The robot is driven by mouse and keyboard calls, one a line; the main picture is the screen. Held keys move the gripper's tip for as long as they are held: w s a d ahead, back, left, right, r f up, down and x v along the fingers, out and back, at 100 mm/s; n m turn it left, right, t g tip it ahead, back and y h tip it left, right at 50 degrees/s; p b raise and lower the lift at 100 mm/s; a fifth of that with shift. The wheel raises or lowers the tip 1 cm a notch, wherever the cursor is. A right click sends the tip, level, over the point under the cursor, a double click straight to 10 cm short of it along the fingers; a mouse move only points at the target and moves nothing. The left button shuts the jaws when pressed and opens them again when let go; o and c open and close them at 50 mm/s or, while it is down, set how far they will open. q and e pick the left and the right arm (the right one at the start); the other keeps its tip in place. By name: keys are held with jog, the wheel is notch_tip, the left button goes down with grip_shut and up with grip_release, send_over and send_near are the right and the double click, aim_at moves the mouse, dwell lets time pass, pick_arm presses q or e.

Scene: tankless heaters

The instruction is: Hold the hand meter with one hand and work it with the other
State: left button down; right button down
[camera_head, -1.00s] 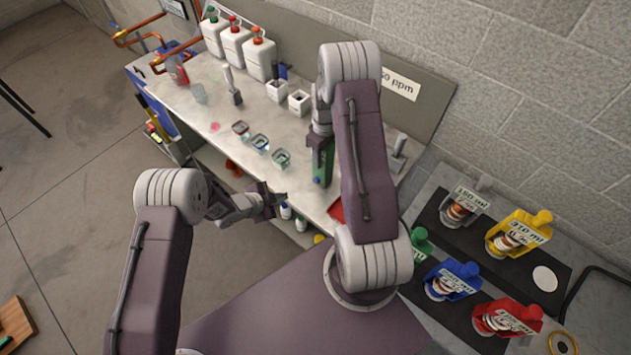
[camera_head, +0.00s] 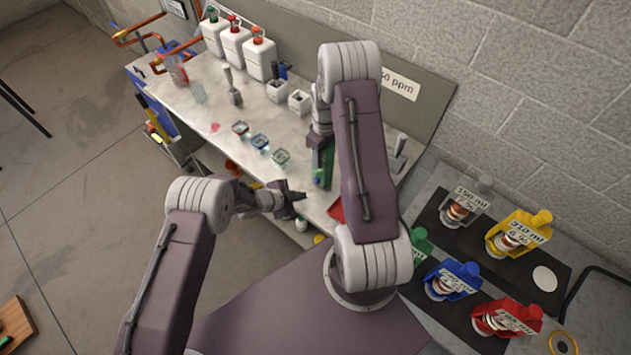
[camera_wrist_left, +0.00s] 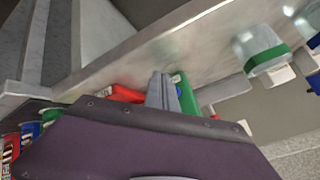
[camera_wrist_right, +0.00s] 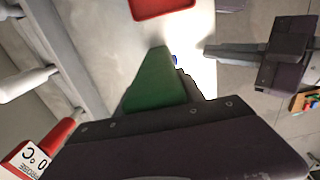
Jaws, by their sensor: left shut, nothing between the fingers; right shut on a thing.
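The hand meter (camera_head: 326,170) is a slim green body at the front of the pale bench, partly hidden by my right arm. My right gripper (camera_head: 318,143) is shut on it and holds it over the bench. In the right wrist view the meter (camera_wrist_right: 155,82) shows a plain green side, with a small blue spot at its far edge. My left gripper (camera_head: 300,197) is shut and empty, lower than the meter and apart from it. In the left wrist view the meter (camera_wrist_left: 187,96) shows just beyond the closed fingers (camera_wrist_left: 161,88). The meter's face is not clearly visible.
Several small rimmed cups (camera_head: 260,141) stand on the bench left of the meter. White jugs (camera_head: 233,43) line the back. A red tray (camera_head: 336,209) lies near the bench front. Labelled coloured holders (camera_head: 508,318) stand on a dark mat at right.

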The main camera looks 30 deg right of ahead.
pick_arm(q)
jog(key=shift+w+d, duration=0.3)
jog(key=shift+d, duration=0.6)
jog(key=shift+w+d, duration=0.25)
jog(key=shift+d, duration=0.65)
dwell(0.6)
jog(key=shift+d, duration=0.4)
jog(key=shift+w+d, duration=0.2)
jog(key=shift+d, duration=0.3)
dwell(0.5)
jog(key=shift+a, duration=0.15)
jog(key=shift+s+a+r, duration=0.1)
jog(key=shift+s+a, duration=0.15)
jog(key=shift+a, duration=0.55)
jog(key=shift+a, duration=0.1)
jog(key=shift+s+a, duration=0.25)
jog(key=shift+a, duration=0.5)
jog(key=shift+s+a, duration=0.2)
jog(key=shift+a, duration=0.6)
jog(key=shift+s+a, duration=0.25)
jog(key=shift+a, duration=0.5)
